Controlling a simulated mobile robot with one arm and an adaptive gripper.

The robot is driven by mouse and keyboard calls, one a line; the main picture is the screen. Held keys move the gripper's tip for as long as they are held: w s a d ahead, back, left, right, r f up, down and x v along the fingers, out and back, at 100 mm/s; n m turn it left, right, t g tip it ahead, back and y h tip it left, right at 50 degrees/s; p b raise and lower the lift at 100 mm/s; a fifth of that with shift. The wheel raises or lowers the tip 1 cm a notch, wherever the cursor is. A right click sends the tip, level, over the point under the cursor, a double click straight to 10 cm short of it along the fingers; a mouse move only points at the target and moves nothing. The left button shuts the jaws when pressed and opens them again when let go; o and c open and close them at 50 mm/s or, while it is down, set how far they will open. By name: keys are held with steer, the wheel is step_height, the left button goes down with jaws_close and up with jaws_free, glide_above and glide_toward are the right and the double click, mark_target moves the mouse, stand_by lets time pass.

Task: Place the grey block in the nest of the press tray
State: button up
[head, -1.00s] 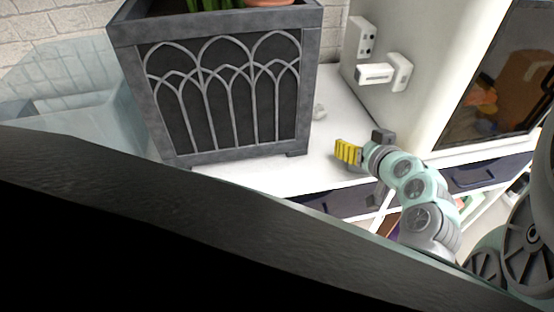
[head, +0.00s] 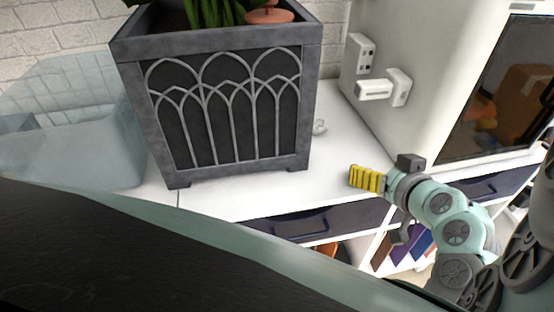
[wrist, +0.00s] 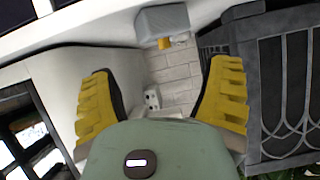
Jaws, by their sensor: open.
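My gripper (head: 366,179) is open, with yellow ridged fingers, over the white counter between the dark planter and the white cabinet-like machine. In the wrist view the two yellow fingers (wrist: 160,103) stand wide apart with nothing held between them. I cannot make out the grey block or the press tray with its nest in either view. A grey box-shaped thing (wrist: 162,20) with a small yellow-orange part shows at the top of the wrist view, beyond the fingers; I cannot tell what it is.
The large planter (head: 221,165) stands on the white counter (head: 262,196), left of my gripper. The white machine (head: 425,45) with a dark window is at right. A see-through bin (head: 75,120) is at left. A small pale object (head: 320,127) lies behind the planter's right side.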

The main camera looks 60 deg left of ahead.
steer(key=shift+p+v, duration=1.3)
steer(key=shift+v, duration=1.1)
